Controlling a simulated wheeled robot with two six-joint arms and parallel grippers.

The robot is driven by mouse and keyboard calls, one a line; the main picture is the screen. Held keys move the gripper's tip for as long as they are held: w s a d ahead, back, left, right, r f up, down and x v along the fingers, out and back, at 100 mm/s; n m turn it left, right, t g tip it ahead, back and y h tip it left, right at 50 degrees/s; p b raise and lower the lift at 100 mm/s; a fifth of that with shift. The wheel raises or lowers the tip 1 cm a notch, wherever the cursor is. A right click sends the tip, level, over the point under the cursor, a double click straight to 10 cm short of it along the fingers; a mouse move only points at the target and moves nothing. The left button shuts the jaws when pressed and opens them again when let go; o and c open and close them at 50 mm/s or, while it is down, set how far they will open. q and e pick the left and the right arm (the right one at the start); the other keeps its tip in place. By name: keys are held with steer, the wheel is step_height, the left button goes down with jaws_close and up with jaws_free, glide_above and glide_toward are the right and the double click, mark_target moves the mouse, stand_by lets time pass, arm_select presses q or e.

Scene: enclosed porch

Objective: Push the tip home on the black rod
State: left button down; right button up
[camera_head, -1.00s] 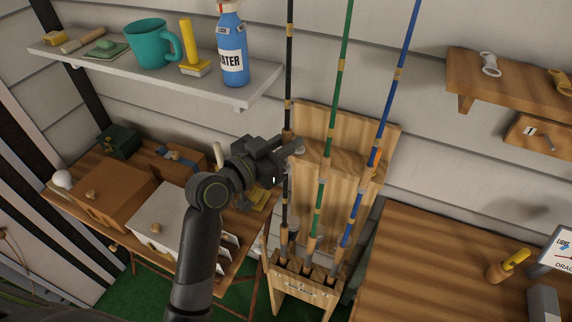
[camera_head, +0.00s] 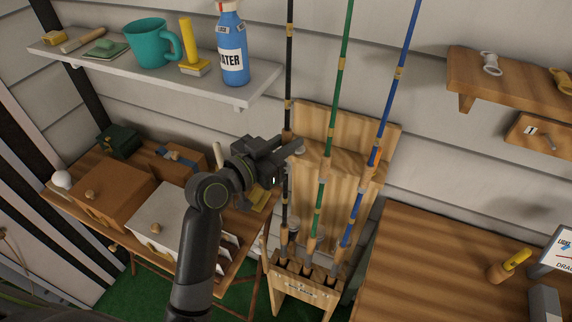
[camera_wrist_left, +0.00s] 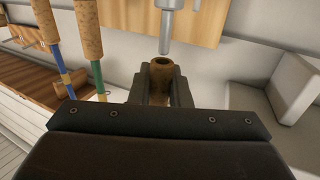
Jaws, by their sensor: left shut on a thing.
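The black rod's upper part, the tip (camera_head: 289,60), runs up out of the head view. My left gripper (camera_head: 290,152) is at its lower end, in front of the wooden rack. In the left wrist view my gripper (camera_wrist_left: 163,88) is shut on the tip's brown end, which has an open round socket (camera_wrist_left: 162,65). A grey metal pin (camera_wrist_left: 166,38) lies in line with the socket; a small gap shows between them. The black rod's lower part (camera_head: 285,200) stands in the rack below my gripper. The joint is hidden in the head view. My right gripper is out of view.
A green rod (camera_head: 327,150) and a blue rod (camera_head: 384,130) stand close to the right in the wooden rack (camera_head: 300,290). A shelf (camera_head: 150,77) with a mug and bottle hangs above left. A table (camera_head: 450,260) is at right.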

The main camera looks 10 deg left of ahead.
arm_select(q)
steer(key=shift+s+f+b, duration=0.1)
steer(key=shift+f+b, duration=1.9)
steer(key=shift+f, duration=0.15)
stand_by(0.7)
steer(key=c, duration=1.3)
jaws_free()
steer(key=shift+o, duration=0.5)
steer(key=o, duration=0.6)
steer(key=shift+c, duration=0.2)
steer(key=s+a, duration=0.1)
steer(key=s+a+r+p, duration=0.1)
steer(key=s+r+p, duration=0.1)
steer(key=s, duration=0.1)
steer(key=shift+s+a+r, duration=0.1)
steer(key=shift+a+r, duration=0.05)
steer(key=shift+a, duration=0.25)
